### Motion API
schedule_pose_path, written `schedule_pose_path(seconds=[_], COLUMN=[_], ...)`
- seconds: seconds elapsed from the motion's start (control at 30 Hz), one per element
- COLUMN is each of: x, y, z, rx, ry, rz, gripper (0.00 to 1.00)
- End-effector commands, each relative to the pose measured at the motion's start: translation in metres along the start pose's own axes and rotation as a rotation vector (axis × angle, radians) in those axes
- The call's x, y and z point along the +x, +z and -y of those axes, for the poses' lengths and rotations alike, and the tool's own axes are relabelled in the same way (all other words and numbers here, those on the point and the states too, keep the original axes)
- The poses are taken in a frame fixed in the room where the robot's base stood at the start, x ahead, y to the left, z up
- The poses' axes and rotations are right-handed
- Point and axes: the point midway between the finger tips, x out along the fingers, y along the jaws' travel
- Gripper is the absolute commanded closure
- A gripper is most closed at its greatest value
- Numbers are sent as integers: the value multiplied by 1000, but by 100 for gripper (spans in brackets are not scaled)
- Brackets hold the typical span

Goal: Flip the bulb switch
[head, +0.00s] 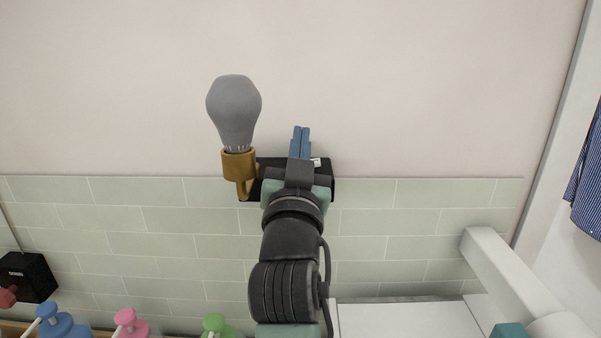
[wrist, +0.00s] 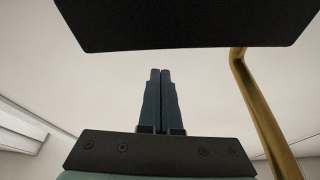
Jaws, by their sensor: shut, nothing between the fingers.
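A grey bulb (head: 234,108) stands upright in a brass holder (head: 239,165) on the wall, at the left end of a black switch box (head: 325,186). My gripper (head: 301,128) is shut and empty, with its blue fingers pointing up in front of the box. In the head view the gripper and arm hide much of the box, and a small white part (head: 316,162) shows just right of the fingers. In the wrist view the black box (wrist: 180,22) spans the top, beyond the shut fingertips (wrist: 160,72), and the brass arm (wrist: 262,115) runs down at right. I cannot tell whether the fingers touch the box.
Pale green tiles (head: 430,220) cover the lower wall, with bare plaster above. Coloured pegs, blue (head: 62,324), pink (head: 130,324) and green (head: 216,326), line the lower left near a black box (head: 27,277). A white beam (head: 510,280) is at lower right. A checked cloth (head: 585,170) hangs at far right.

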Motion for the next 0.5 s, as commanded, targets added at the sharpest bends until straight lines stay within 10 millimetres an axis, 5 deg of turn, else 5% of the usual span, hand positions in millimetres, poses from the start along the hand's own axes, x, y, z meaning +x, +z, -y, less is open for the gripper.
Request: schedule_pose_path(seconds=[0.2,0.5], x=[-49,-92], y=[5,0], z=[-4,-6], rx=[0,0], ry=[0,0], rz=[-4,-7], gripper=[100,100])
